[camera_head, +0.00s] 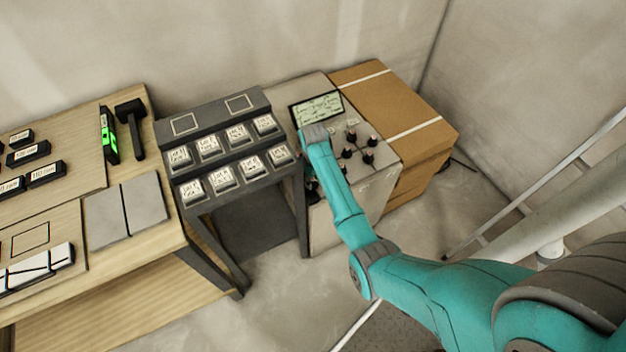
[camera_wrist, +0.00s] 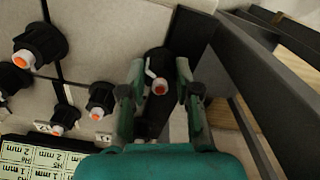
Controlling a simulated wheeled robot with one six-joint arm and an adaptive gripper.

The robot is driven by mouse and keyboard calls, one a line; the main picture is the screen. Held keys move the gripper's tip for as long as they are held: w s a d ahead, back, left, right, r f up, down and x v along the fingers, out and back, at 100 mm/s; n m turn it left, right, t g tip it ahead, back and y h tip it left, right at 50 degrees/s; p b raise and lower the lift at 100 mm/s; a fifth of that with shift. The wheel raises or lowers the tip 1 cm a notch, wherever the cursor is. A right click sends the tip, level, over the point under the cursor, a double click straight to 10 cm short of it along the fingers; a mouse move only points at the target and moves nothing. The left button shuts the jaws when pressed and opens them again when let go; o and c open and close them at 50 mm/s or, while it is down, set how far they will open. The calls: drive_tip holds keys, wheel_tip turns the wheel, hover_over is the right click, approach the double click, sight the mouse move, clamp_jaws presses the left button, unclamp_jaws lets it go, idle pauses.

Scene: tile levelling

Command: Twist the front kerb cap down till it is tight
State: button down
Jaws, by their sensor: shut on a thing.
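My gripper (camera_wrist: 157,92) is shut on a black kerb cap (camera_wrist: 158,68) with an orange-red tip, one finger on each side of it. A small pale hook-shaped mark shows beside the tip. The cap sits at the edge of the pale tiled stand (camera_wrist: 105,30), close to a dark frame. How tight it is cannot be told. In the head view my arm covers most of the gripper and the held cap. Other black caps (camera_head: 372,140) stand on the tiled top, and they also show in the wrist view (camera_wrist: 40,45).
A dark rack (camera_head: 217,140) with several labelled bins stands just left of the stand. A cardboard box (camera_head: 405,125) is close on the right. A label board (camera_wrist: 35,160) lies beyond the caps. A wooden bench (camera_head: 100,270) is at the left.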

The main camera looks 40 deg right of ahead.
drive_tip(key=m, duration=0.4)
drive_tip(key=shift+m, duration=2.5)
drive_tip(key=c, duration=0.8)
unclamp_jaws()
wheel_tip(320, 180, up, 12)
